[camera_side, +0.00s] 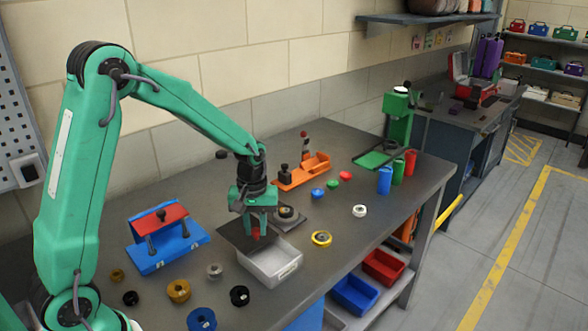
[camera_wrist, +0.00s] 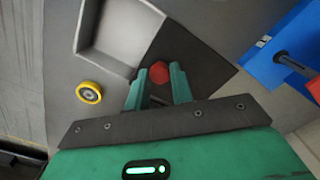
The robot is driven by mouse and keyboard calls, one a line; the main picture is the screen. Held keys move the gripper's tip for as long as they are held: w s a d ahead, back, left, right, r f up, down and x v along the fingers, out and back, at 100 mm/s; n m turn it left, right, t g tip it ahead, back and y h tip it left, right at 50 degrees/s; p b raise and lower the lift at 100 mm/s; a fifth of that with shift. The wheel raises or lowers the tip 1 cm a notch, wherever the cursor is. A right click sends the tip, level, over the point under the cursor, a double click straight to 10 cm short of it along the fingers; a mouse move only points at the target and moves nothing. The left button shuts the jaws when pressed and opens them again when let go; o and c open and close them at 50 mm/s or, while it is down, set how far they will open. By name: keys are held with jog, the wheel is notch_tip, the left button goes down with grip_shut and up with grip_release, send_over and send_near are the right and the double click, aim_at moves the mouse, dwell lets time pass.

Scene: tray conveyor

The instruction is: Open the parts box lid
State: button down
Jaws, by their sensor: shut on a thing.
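The grey parts box (camera_side: 285,274) stands on the bench below my gripper, and much of its light interior shows. Its interior wall also shows in the wrist view (camera_wrist: 92,25). The dark flat lid (camera_side: 238,236) lies toward the back of the box, and it shows in the wrist view (camera_wrist: 205,75) to the right of the opening. A red knob (camera_wrist: 160,72) stands on the lid. My gripper (camera_side: 256,228) points down, its fingers (camera_wrist: 158,80) shut on the knob. The fingers partly hide the knob and lid.
A blue holder with a red top (camera_side: 170,240) stands left of the box. A yellow ring (camera_side: 321,238) lies to its right. Several rings, including a blue one (camera_side: 201,319), lie in front-left. An orange tray (camera_side: 305,171) stands behind. The bench's right side has free room.

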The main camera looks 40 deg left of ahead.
jog(key=shift+a, duration=1.35)
jog(key=c, duration=1.2)
grip_release()
jog(key=shift+r, duration=0.1)
notch_tip(320, 180, up, 8)
